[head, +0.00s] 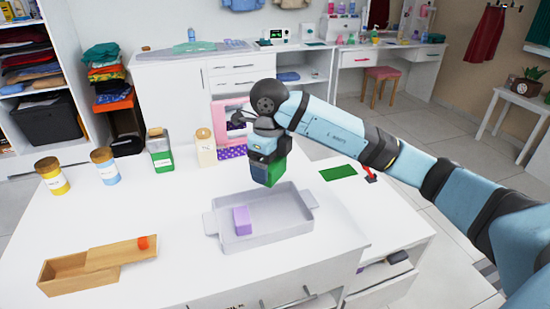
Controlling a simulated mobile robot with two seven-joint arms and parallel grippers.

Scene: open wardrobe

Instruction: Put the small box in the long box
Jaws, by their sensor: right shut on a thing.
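My right gripper (265,153) comes in from the right and points down, shut on a dark green box-like thing (270,173). It holds this just behind the far rim of a grey tray with two handles (285,222). I cannot tell whether the green thing touches the table. A small lilac box (242,220) lies in the left part of the tray. A long wooden box (67,277) stands at the front left, its lid (122,253) slid partly off to the right and an orange piece on the lid. My left gripper is not in view.
Several labelled jars stand behind, including a yellow one (52,176), a blue one (105,167) and a green one (161,150). A pink-framed thing (229,118) is behind my gripper. A green mat (338,172) lies right. White table between wooden box and tray is clear.

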